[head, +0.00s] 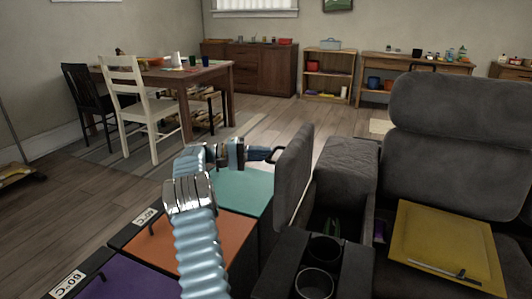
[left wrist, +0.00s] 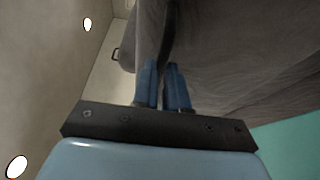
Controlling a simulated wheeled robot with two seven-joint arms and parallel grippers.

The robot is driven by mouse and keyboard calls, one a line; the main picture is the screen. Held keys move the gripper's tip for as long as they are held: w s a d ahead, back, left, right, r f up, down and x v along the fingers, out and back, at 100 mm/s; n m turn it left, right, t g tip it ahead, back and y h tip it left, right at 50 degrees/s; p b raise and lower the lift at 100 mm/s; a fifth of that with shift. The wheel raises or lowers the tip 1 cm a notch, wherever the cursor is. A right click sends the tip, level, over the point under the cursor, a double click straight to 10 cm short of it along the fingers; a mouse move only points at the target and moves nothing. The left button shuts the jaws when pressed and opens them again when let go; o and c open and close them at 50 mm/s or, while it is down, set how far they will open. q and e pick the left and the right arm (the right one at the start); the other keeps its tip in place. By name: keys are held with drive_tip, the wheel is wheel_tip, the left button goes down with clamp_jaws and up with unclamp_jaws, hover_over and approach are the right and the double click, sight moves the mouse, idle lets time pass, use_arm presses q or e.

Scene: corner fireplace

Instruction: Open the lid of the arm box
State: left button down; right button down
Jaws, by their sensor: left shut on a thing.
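The arm box (head: 350,252) is the dark armrest box of the grey recliner, with two cup holders at its front. Its grey padded lid (head: 293,178) stands up on edge at the left side of the box, and the compartment (head: 328,215) is uncovered, with something green inside. My left gripper (head: 272,153) is at the lid's left side near its upper part, shut on it; whether on the padding or a handle is unclear. In the left wrist view the blue fingers (left wrist: 165,88) are close together against the grey lid (left wrist: 230,70). My right gripper is not in view.
A yellow tray (head: 445,240) lies on the recliner seat. A white chair (head: 140,105) and table (head: 190,75) stand back left. The floor between is clear.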

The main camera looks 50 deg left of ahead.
use_arm(q)
drive_tip(key=c, duration=1.2)
unclamp_jaws()
drive_tip(key=shift+o, duration=0.2)
drive_tip(key=v, duration=1.2)
drive_tip(key=shift+d+f, duration=0.1)
drive_tip(key=shift+f, duration=0.05)
